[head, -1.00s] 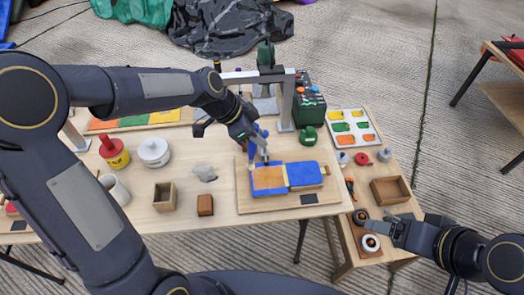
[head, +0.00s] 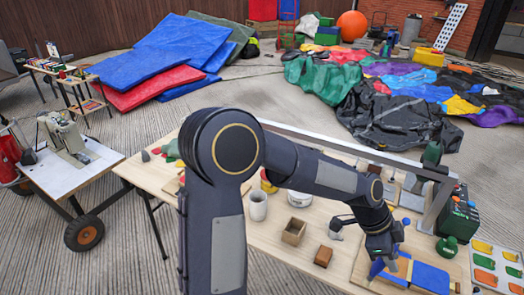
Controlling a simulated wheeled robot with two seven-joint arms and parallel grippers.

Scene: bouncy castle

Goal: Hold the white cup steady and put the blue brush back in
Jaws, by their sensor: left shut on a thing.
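The white cup (head: 258,206) stands upright on the wooden workbench, left of a small square wooden box. I see nothing sticking out of it. My left gripper (head: 390,264) is shut on what looks like the blue brush (head: 400,233), low over the board with blue and orange pieces at the right. Much of the brush is hidden by the gripper. The gripper is well to the right of the cup and apart from it. My right gripper is out of view.
A grey metal frame (head: 436,207) rises behind the gripper. The board (head: 362,270) carries blue pieces (head: 430,278). A white-topped cart (head: 75,170) stands left.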

